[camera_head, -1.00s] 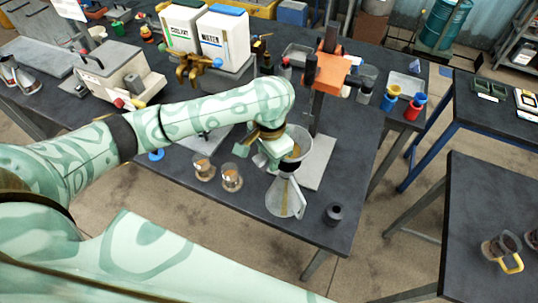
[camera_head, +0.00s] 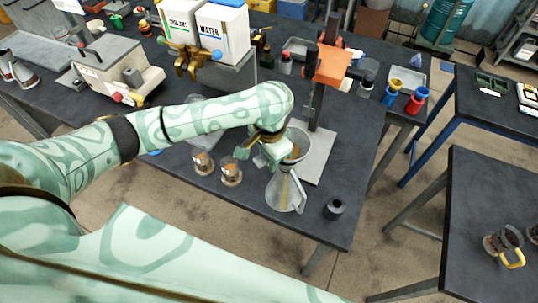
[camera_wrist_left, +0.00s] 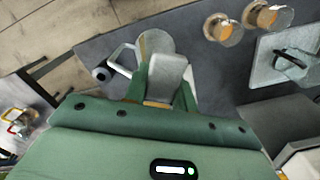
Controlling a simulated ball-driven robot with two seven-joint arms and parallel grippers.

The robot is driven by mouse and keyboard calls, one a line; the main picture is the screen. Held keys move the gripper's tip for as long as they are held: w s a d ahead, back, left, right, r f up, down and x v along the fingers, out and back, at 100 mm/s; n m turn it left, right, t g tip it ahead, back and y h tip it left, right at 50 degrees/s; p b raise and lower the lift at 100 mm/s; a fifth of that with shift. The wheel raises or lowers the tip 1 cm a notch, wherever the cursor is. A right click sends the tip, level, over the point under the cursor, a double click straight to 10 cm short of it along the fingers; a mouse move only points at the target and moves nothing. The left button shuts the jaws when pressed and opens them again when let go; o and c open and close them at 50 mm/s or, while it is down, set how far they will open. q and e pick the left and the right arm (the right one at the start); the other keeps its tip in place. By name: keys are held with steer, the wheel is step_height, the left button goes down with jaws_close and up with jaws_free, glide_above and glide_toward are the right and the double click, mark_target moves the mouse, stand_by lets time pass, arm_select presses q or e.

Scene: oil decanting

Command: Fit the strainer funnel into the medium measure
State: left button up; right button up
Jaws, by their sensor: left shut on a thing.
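The strainer funnel (camera_head: 300,141) is a grey cone with a tan inside. My left gripper (camera_head: 268,151) is shut on its side and holds it above the medium measure (camera_head: 281,193). The measure is a grey metal cone with a side handle, upright near the table's front edge. The funnel's lower end overlaps the measure's top; I cannot tell whether it is inside. In the left wrist view a grey part of the funnel (camera_wrist_left: 168,72) lies between the green fingers, and the measure (camera_wrist_left: 153,46) shows beyond it. My right gripper is out of view.
Two small glass cups (camera_head: 231,174) with tan contents stand left of the measure. A small dark ring-shaped part (camera_head: 333,208) lies to its right. Behind stands a post with an orange bracket (camera_head: 331,65) on a grey base plate (camera_head: 319,155). The front right table corner is mostly clear.

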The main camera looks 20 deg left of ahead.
arm_select(q)
steer(key=shift+f+b, duration=0.35)
steer(key=shift+f, duration=0.75)
steer(key=o, duration=1.1)
steer(key=shift+c, duration=0.2)
step_height(320, 180, up, 16)
steer(key=p, duration=0.4)
steer(key=shift+r, duration=0.15)
